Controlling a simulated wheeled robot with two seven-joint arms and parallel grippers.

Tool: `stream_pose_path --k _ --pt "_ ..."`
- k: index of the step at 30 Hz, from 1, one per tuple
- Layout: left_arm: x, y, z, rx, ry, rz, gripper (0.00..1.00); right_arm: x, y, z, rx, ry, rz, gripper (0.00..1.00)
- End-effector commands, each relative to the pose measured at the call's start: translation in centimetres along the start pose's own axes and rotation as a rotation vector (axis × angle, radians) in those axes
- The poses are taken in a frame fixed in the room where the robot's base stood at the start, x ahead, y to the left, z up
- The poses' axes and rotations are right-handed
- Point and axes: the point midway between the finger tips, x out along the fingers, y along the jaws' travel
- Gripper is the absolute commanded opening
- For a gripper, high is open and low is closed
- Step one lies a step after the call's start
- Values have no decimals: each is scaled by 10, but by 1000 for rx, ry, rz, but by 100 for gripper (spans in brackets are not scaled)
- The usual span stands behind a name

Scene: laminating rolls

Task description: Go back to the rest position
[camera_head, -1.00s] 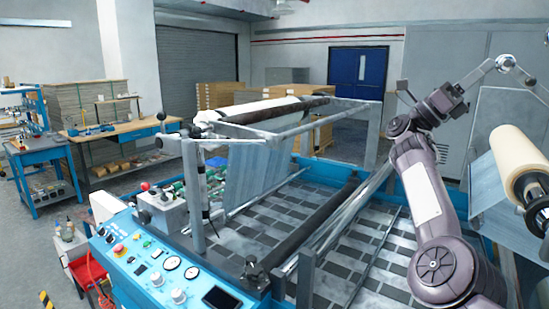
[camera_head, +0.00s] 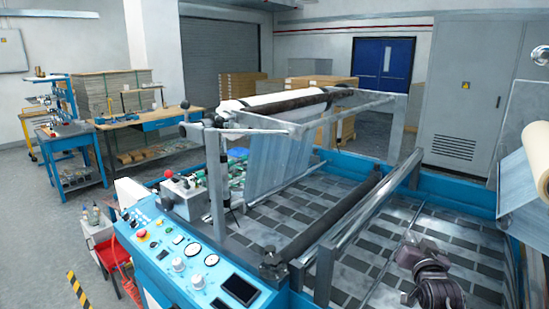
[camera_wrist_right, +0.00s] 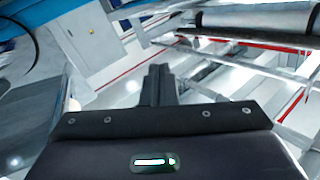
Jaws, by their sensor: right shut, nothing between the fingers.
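My right arm (camera_head: 432,278) shows at the lower right of the head view, low over the blue-framed laminating machine (camera_head: 340,232). In the right wrist view my right gripper (camera_wrist_right: 158,82) has its dark fingers together, with nothing between them. It points at open space, with machine bars and rollers beyond it. In the head view its fingertips are hard to make out. My left gripper is in neither view.
The control panel (camera_head: 190,255) with buttons and gauges is at the front left. A dark roller (camera_head: 335,222) and metal rails cross the machine. A large cream roll (camera_head: 537,155) is at the right edge. Workbenches (camera_head: 75,140) stand at the back left, with clear floor before them.

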Motion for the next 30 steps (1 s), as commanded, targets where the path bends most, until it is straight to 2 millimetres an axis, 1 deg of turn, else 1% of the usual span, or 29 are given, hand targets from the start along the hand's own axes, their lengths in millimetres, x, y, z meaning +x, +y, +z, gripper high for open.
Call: stream_pose_path --k 1,2,3,5,6,8,9,11,12,15,18,24,30 --pt "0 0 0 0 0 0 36 -19 -3 27 -42 -90 7 0" --pt "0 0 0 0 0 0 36 -30 -6 41 -66 -144 11 0" --pt "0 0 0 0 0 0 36 -46 -8 59 -97 -214 16 0" --pt "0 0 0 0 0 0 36 -72 -13 85 -143 -320 19 0" --pt "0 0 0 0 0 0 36 -90 -16 101 -172 -391 19 0" --pt "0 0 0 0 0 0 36 -120 -20 123 -214 -495 18 0" --pt "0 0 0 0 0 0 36 -140 -22 136 -240 -564 15 0" --pt "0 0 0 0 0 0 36 -172 -27 154 -278 -667 9 0" --pt "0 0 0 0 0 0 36 -192 -29 163 -302 -731 3 0" --pt "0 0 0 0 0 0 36 -238 -34 180 -348 -869 -13 0" --pt "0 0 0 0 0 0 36 -275 -37 189 -381 -976 -28 0" --pt "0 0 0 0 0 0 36 -334 -42 198 -427 -1143 -60 0" --pt "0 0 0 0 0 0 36 -384 -47 197 -461 -1285 -95 0"
